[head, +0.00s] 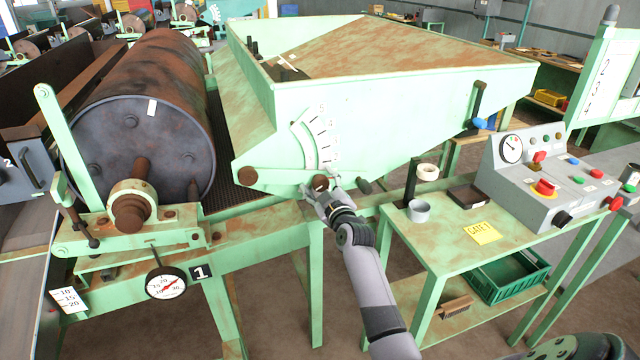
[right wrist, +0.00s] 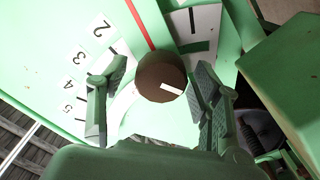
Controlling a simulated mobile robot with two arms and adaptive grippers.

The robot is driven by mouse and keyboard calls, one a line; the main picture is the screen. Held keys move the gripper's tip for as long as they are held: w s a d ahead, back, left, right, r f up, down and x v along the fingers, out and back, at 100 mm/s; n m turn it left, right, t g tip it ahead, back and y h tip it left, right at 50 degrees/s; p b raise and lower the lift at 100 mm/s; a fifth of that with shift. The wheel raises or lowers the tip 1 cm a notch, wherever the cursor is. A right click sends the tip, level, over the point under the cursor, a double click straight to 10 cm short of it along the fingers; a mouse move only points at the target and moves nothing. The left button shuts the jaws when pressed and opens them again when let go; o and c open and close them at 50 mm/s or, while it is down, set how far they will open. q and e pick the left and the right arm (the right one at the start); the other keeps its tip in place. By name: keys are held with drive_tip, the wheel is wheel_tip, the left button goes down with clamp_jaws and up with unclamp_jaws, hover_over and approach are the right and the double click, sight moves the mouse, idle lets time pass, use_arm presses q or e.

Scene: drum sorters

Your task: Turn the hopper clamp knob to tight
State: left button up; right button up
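A round dark brown knob (head: 320,183) sits at the lower end of the numbered scale on the hopper's (head: 400,112) green side. In the right wrist view the knob (right wrist: 161,76) faces me, with a white mark on its face pointing to the right and slightly down. My right gripper (head: 322,196) is at the knob, its fingers one on each side. In the right wrist view the right gripper (right wrist: 158,85) is open; a gap shows between the left finger and the knob, and the right finger is very close to it, contact unclear. My left gripper is not in view.
A rusty drum (head: 150,110) stands left of the hopper, with a dial gauge (head: 166,283) below. To the right are a green side table (head: 450,250) with tape rolls, a grey control box (head: 550,175) and a green crate (head: 505,277). A black-stemmed blue handle (head: 480,123) is on the hopper's right.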

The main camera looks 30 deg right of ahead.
drive_tip(key=c, duration=1.1)
drive_tip(key=shift+m, duration=0.4)
drive_tip(key=m+p, duration=0.1)
drive_tip(key=m, duration=0.2)
drive_tip(key=shift+m, duration=0.4)
drive_tip(key=m, duration=0.4)
drive_tip(key=shift+d, duration=0.15)
drive_tip(key=m, duration=0.4)
drive_tip(key=shift+p, duration=0.35)
drive_tip(key=m, duration=0.3)
drive_tip(key=shift+d+m, duration=0.1)
drive_tip(key=shift+m, duration=0.3)
drive_tip(key=m, duration=0.6)
drive_tip(key=shift+s+d+f+p, duration=0.1)
drive_tip(key=shift+f+p, duration=0.05)
drive_tip(key=shift+p, duration=0.15)
drive_tip(key=shift+m, duration=0.4)
